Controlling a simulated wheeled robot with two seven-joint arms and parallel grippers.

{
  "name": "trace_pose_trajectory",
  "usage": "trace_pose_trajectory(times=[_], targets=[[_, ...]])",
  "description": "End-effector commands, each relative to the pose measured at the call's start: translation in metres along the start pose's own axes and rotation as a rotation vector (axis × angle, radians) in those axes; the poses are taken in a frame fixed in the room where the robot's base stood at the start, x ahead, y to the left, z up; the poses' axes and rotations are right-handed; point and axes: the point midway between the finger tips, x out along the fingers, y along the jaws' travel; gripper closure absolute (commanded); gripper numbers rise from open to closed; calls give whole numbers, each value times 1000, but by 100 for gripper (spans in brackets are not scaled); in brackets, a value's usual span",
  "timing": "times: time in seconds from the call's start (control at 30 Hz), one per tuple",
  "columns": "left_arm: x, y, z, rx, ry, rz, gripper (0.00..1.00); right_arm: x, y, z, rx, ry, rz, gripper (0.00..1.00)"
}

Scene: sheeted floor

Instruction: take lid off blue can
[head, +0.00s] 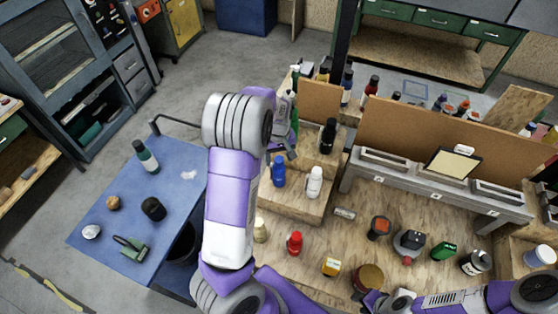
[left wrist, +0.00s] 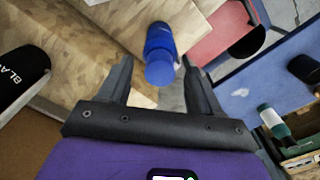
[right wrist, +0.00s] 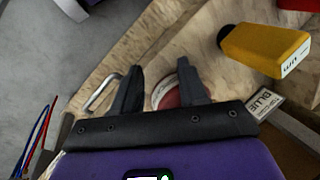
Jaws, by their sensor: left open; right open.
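The blue can (head: 279,171) stands upright on a wooden step, with a white bottle (head: 314,182) to its right. It also shows in the left wrist view (left wrist: 160,68), its rounded top towards the camera; I cannot make out a seam between lid and body. My left gripper (head: 283,150) is open close behind the can in the head view. In the left wrist view the can appears between its spread fingers, and I see no grip on it. My right gripper (right wrist: 160,76) is open over the workbench, beside a round red-topped thing (right wrist: 163,94).
A black can (left wrist: 20,75) stands on the higher step near my left gripper. A blue table (head: 120,215) at left holds loose items.

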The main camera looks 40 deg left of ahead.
Motion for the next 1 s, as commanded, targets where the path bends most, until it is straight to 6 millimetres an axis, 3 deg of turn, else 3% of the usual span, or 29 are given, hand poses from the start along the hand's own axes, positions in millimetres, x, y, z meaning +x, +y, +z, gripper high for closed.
trace_pose_trajectory(times=[0.07,0.43,0.73,1.0], targets=[[0,0,0,0,0,0,39,0,0,0,0,0,0,57],[-1,0,0,0,0,0,94,0,0,0,0,0,0,57],[-7,1,0,0,1,2,95,0,0,0,0,0,0,57],[-58,1,-1,0,4,5,95,1,0,0,0,0,0,57]])
